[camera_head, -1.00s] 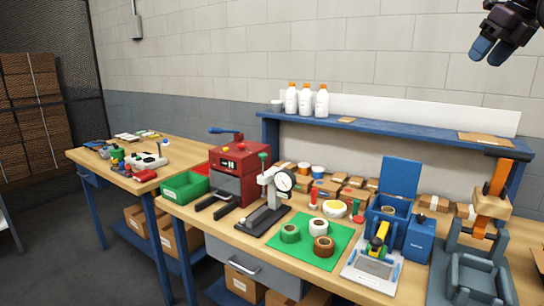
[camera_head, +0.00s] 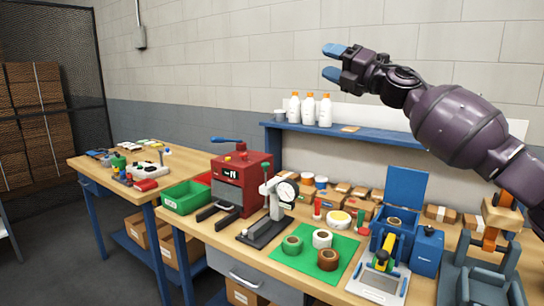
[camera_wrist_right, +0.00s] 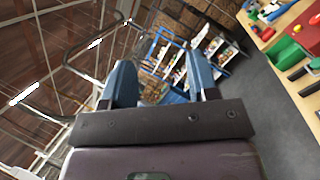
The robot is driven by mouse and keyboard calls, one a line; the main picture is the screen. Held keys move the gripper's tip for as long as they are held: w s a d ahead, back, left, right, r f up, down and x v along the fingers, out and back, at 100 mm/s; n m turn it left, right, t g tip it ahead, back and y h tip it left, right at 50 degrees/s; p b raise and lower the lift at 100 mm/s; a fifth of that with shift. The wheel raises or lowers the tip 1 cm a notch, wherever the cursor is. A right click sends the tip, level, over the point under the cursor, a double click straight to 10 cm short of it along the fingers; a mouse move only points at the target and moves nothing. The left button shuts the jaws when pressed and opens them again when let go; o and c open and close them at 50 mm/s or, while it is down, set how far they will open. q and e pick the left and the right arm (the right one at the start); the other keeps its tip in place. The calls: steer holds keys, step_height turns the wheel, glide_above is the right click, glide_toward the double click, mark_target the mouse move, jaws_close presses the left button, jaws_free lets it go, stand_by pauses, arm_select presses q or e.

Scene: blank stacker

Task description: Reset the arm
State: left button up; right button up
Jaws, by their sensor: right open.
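My right gripper (camera_head: 335,62) is raised high in front of the wall, above the workbench and its blue shelf. Its two blue fingers are apart with nothing between them and point left. They also show in the right wrist view (camera_wrist_right: 160,85), spread apart and empty, with the ceiling and distant racks beyond. The purple right arm comes in from the right edge and covers part of the wall and the shelf's right end. My left gripper is not in view.
The bench below holds a red machine (camera_head: 240,180), a dial gauge stand (camera_head: 275,205), a green mat (camera_head: 345,250) with tape rolls and a green bin (camera_head: 185,197). White bottles (camera_head: 308,108) stand on the blue shelf (camera_head: 350,133). Space around the gripper is clear.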

steer(key=s+d+f+m+t+h+b, duration=0.15)
steer(key=s+f+m+h, duration=0.25)
steer(key=f+m, duration=0.7)
steer(key=s+f+m+t+h, duration=0.25)
steer(key=s+f+m, duration=0.2)
steer(key=f, duration=1.25)
steer(key=s+d+f+m+t+h, duration=0.1)
steer(key=s+f+m+h, duration=0.3)
steer(key=f+m, duration=0.8)
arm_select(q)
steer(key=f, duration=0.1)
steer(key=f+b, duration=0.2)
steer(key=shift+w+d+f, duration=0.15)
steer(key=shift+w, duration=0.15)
arm_select(e)
steer(key=s+d+f+m+g+h, duration=0.2)
steer(key=s+d+f, duration=0.1)
steer(key=s+f, duration=0.8)
steer(key=s+d+f+m+g+h, duration=0.2)
steer(key=s+d+f, duration=0.2)
steer(key=s+f, duration=0.7)
steer(key=s+d+f+m+g+h, duration=0.2)
steer(key=s+d+f+g, duration=0.1)
steer(key=s+f, duration=0.8)
steer(key=shift+s+d+f+m+h, duration=0.25)
steer(key=shift+s+d+m+h, duration=0.1)
steer(key=shift+s+d, duration=0.2)
